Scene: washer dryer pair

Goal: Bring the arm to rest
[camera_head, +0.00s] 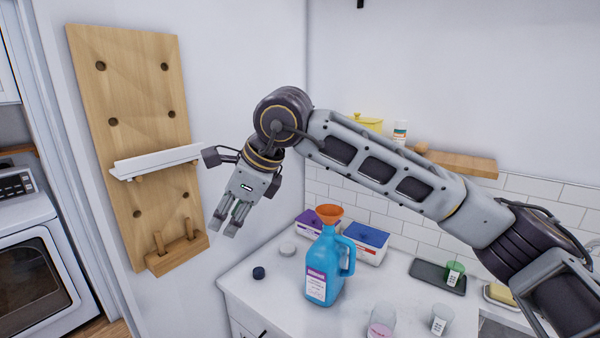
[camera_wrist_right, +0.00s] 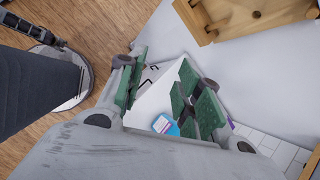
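My right arm (camera_head: 385,165) reaches across the head view from the lower right, raised above the counter. My right gripper (camera_head: 230,222) hangs from its wrist with fingers pointing down, in mid-air left of the blue jug and in front of the wall. In the right wrist view its green finger pads (camera_wrist_right: 160,92) stand apart with nothing between them but the distant counter. It is open and empty. My left gripper is in neither view.
A wooden pegboard (camera_head: 130,100) with a white shelf (camera_head: 155,161) is left of the gripper. On the counter (camera_head: 262,292) stand a blue jug (camera_head: 325,265) with an orange funnel (camera_head: 329,212), boxes and cups. A wooden wall shelf (camera_head: 465,163) is behind the arm. A white machine (camera_head: 40,250) stands far left.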

